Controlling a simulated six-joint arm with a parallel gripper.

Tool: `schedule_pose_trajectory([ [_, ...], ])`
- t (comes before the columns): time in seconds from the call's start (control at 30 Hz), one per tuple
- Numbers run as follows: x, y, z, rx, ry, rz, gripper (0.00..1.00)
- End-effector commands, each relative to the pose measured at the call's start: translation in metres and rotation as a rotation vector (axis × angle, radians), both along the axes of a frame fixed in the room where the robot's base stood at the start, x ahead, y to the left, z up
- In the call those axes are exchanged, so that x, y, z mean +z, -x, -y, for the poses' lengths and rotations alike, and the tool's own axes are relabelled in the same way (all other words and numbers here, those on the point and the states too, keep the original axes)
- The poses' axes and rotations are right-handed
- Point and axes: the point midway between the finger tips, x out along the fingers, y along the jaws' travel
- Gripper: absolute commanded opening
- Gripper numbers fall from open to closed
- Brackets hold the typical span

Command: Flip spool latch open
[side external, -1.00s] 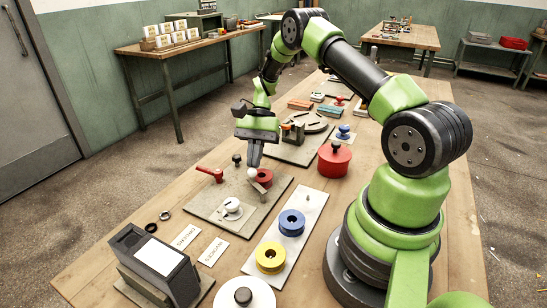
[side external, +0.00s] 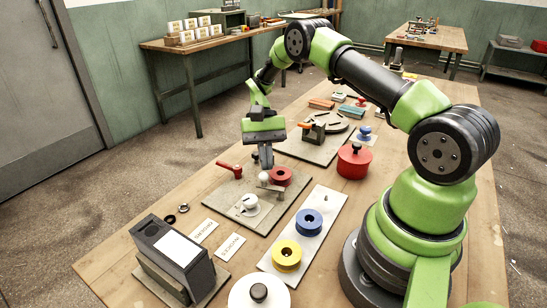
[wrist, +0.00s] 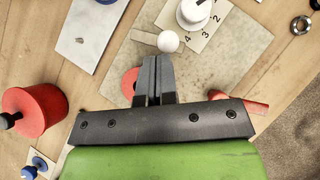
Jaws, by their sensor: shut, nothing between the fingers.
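The spool latch is a flat metal strip (side external: 273,188) with a white ball knob (side external: 264,177) at its end, beside the red spool (side external: 280,176) on a grey board. In the wrist view, the knob (wrist: 168,41) and strip (wrist: 144,37) lie just beyond my fingertips, and the red spool (wrist: 129,82) is partly hidden behind my fingers. My gripper (side external: 265,166) is shut and empty, pointing down close to the knob. It also shows in the wrist view (wrist: 152,62). I cannot tell whether the fingertips touch the knob.
The grey board (side external: 222,216) also carries a white dial (side external: 248,204) and a red lever (side external: 230,169). A pale plate with blue (side external: 310,222) and yellow (side external: 286,255) spools lies in front. A red pot (side external: 354,161) stands to the right.

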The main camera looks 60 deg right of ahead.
Motion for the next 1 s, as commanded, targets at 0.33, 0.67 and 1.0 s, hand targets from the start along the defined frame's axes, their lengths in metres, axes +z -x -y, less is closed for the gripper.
schedule_pose_trajectory([
  [0.33, 0.0, 0.007, 0.001, -0.001, 0.001, 0.001, 0.0],
  [0.67, 0.008, 0.001, 0.007, -0.001, 0.002, 0.004, 0.0],
  [1.0, 0.045, -0.018, 0.03, 0.001, 0.002, 0.002, 0.0],
])
